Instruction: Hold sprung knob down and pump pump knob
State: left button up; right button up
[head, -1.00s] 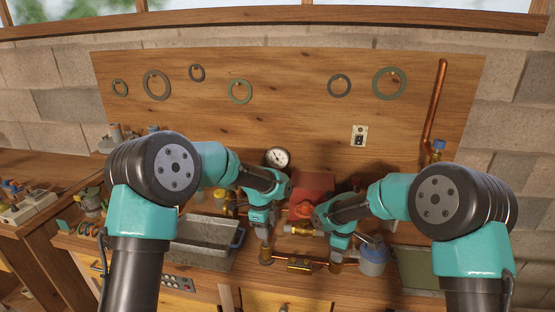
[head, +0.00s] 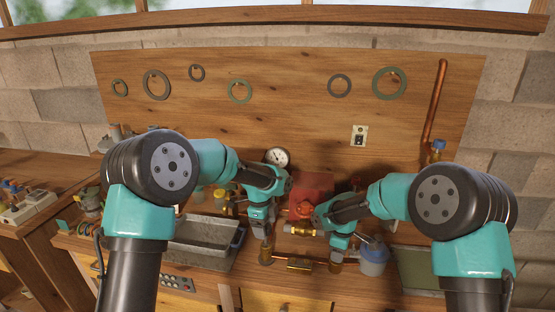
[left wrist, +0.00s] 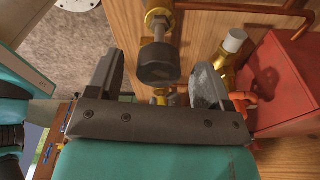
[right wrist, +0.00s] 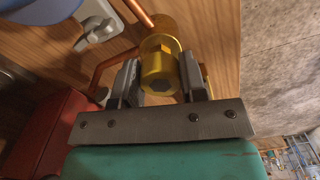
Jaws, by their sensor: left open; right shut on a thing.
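A dark round knob (left wrist: 158,62) on a metal stem rises from a brass fitting and sits between the spread fingers of my left gripper (left wrist: 157,88), which is open. In the head view my left gripper (head: 264,236) is above the left brass fitting (head: 266,257). My right gripper (right wrist: 160,85) is shut on a brass knob (right wrist: 161,68), with a finger on each side of it. In the head view my right gripper (head: 338,246) is over the right end of the copper pipe. I cannot tell which knob is the sprung one.
A red box (head: 312,188) stands behind, between my grippers. A brass block (head: 299,264) sits on the pipe between the fittings. A blue-lidded jar (head: 373,262) is close on the right, and a grey metal tray (head: 205,232) on the left. A pressure gauge (head: 277,157) stands behind.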

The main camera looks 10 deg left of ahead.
pick_arm(q)
notch_tip(320, 180, up, 11)
jog(key=a, duration=0.1)
dwell(0.3)
jog(key=shift+w+a+f, duration=0.1)
pick_arm(e)
jog(key=shift+r, duration=0.1)
dwell(0.3)
jog(key=shift+r, duration=0.75)
jog(key=o, duration=1)
notch_tip(320, 180, up, 18)
jog(key=shift+f, duration=0.25)
